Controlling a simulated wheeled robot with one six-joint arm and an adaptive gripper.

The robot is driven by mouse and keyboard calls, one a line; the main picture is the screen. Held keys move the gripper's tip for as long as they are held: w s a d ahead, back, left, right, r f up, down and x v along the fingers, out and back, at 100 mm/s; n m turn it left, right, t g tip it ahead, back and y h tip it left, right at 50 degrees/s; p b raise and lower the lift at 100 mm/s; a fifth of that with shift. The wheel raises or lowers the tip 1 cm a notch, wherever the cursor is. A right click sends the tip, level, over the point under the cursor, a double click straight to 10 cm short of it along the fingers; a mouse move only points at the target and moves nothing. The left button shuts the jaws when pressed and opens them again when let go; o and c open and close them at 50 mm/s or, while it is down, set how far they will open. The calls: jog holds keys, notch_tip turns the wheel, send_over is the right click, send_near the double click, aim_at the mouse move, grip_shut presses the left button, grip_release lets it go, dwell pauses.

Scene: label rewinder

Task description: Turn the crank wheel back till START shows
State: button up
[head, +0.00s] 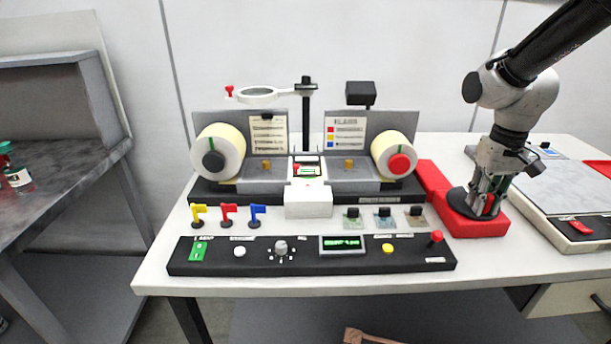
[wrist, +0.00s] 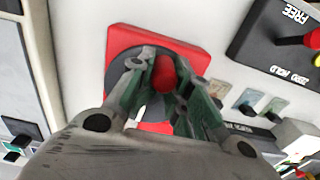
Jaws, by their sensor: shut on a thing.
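The crank wheel (head: 459,200) is a dark disc on a red base (head: 470,229) at the right of the rewinder; it also shows in the wrist view (wrist: 122,62). My gripper (head: 487,205) points down over the wheel, its fingers shut on the red crank knob (wrist: 164,74). The knob stands between the fingertips in the wrist view. The rewinder (head: 307,190) carries a left roll (head: 232,150) with a dark hub and a right roll (head: 381,155) with a red hub. A small window (head: 308,170) sits between them; its text is too small to read.
A black control panel (head: 310,262) with a green display (head: 342,243) lies along the front. Red, yellow and blue flags (head: 228,213) stand behind it at the left. A magnifier (head: 265,93) rises at the back. A grey-topped device (head: 570,190) stands close at the right.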

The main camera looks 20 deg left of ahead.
jog(key=shift+d, duration=0.25)
jog(key=shift+o, duration=0.3)
jog(key=shift+w, duration=0.1)
jog(key=o, duration=0.7)
jog(key=shift+d, duration=0.1)
jog(key=shift+o, duration=0.2)
notch_tip(320, 180, up, 9)
